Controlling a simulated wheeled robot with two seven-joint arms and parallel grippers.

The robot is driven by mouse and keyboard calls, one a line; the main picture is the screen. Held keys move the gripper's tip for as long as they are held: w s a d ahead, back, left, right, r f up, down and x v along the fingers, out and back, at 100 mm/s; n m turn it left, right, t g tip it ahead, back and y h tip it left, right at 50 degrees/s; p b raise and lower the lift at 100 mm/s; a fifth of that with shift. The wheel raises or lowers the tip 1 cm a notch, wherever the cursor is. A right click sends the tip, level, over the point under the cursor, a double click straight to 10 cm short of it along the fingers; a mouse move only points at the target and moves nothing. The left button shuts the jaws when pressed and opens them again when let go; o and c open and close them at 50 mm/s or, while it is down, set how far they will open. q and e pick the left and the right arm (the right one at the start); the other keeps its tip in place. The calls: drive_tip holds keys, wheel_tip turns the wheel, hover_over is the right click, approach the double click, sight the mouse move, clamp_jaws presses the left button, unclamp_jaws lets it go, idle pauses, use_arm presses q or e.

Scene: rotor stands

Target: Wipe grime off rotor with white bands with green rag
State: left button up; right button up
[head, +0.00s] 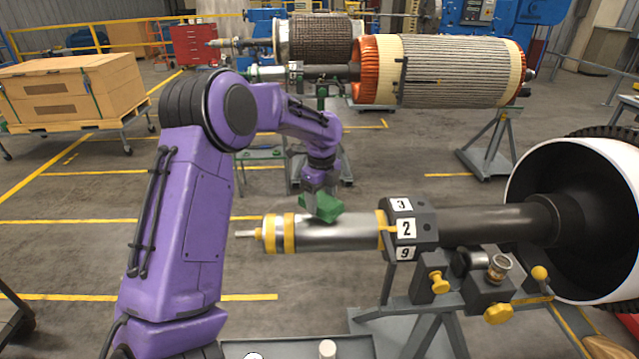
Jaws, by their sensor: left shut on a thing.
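My left gripper (321,186) is shut on the green rag (322,207). The rag overlaps the upper side of a silver shaft (335,238) with yellow bands; whether it presses on it I cannot tell. This shaft runs right through a black block numbered 3, 2, 9 (407,228) to a dark shaft and a large white-rimmed part (530,170), cut off by the picture edge. Farther back, a rotor with cream-white bands (388,70), a grey ribbed middle and orange ends rests on stands. I cannot make out grime clearly. My right gripper is out of view.
A grey stand (425,320) with yellow knobs carries the near shaft. A grey tray (285,349) with small items lies at the bottom edge. A wooden crate (75,85) on a cart stands at left, and a red cabinet (194,45) behind. Floor between is open.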

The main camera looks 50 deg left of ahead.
use_arm(q)
drive_tip(key=shift+r, duration=2.4)
